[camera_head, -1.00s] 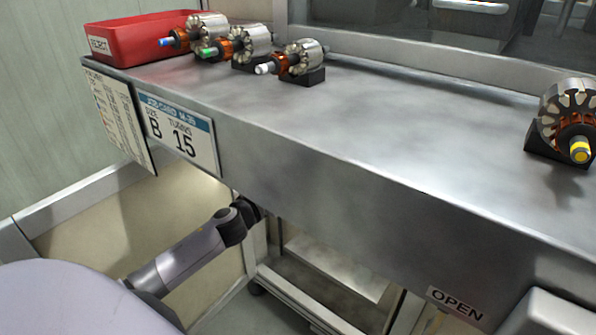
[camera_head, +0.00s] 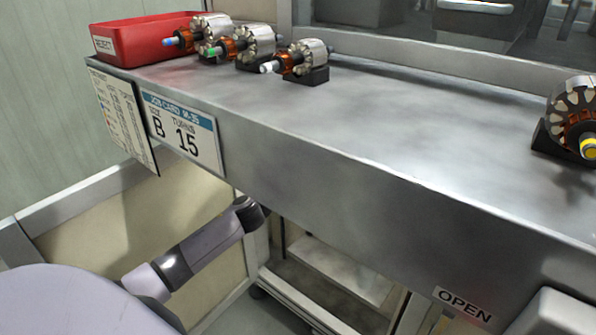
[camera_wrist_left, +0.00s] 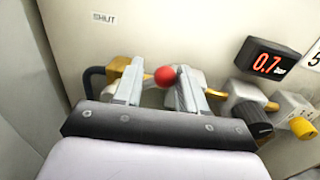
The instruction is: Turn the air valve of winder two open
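In the left wrist view, a red ball knob (camera_wrist_left: 165,76) sits in front of a yellow and grey valve and pipe on a pale panel. My left gripper (camera_wrist_left: 160,82) has its two fingers apart, one on each side of the knob. The knob lies nearer the right finger, with a gap to the left finger; contact cannot be told. A "SHUT" label (camera_wrist_left: 103,18) is on the panel above. In the head view, an "OPEN" label (camera_head: 465,303) is on the bench front. My left arm reaches under the bench there, its gripper hidden. My right gripper is not in view.
A display (camera_wrist_left: 270,63) reads 0.7 bar, right of the valve, near a black knob (camera_wrist_left: 250,120) and a yellow one (camera_wrist_left: 303,128). The metal bench (camera_head: 330,125) bears several armatures and a red reject bin (camera_head: 140,40). A job card (camera_head: 183,135) hangs on its front.

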